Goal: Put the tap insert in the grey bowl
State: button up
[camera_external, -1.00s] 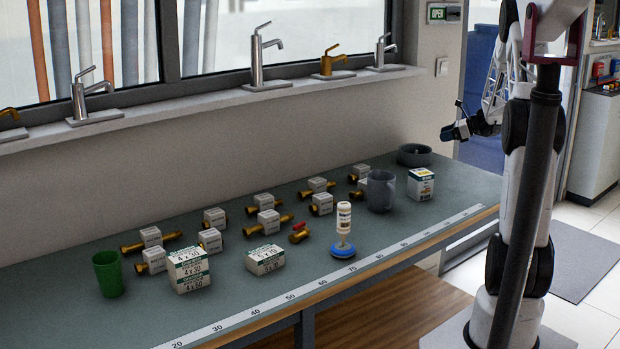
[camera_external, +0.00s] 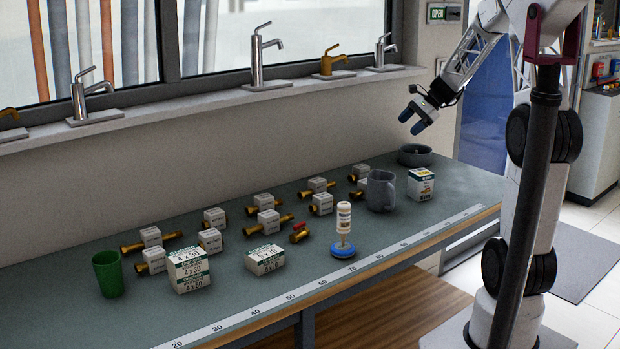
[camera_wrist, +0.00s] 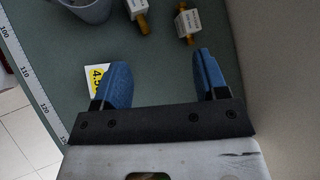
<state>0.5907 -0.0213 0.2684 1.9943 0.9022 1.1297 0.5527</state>
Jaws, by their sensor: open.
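The grey bowl (camera_external: 415,160) stands at the far right end of the bench, by the wall. Something small may lie in it, too small to tell. No piece can be made out surely as the tap insert; several brass fittings with white labelled blocks (camera_external: 264,202) lie mid-bench, and a small brass valve with a red handle (camera_external: 299,235) lies in front of them. My gripper (camera_external: 411,121) is open and empty, above the bench near the bowl. In the wrist view its blue fingers (camera_wrist: 161,66) are spread with bare bench between them; the bowl is not seen there.
A grey mug (camera_external: 380,192) and a white-yellow box (camera_external: 420,184) stand near the bowl. Taps line the sill (camera_external: 210,100).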

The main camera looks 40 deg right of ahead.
jog(key=s+a+r+n+g+h, duration=0.1)
jog(key=s+a+r+n+g, duration=0.15)
jog(key=s+a+n, duration=0.6)
jog(key=s+a+n+h, duration=0.3)
jog(key=s+a+n, duration=0.2)
jog(key=s+a, duration=0.3)
jog(key=s+a+r+n+h, duration=0.1)
jog(key=s+a+n+h, duration=0.2)
jog(key=s, duration=1.1)
jog(key=a+n, duration=0.2)
jog(key=a, duration=0.3)
jog(key=shift+a+h, duration=0.15)
jog(key=shift+h, duration=0.25)
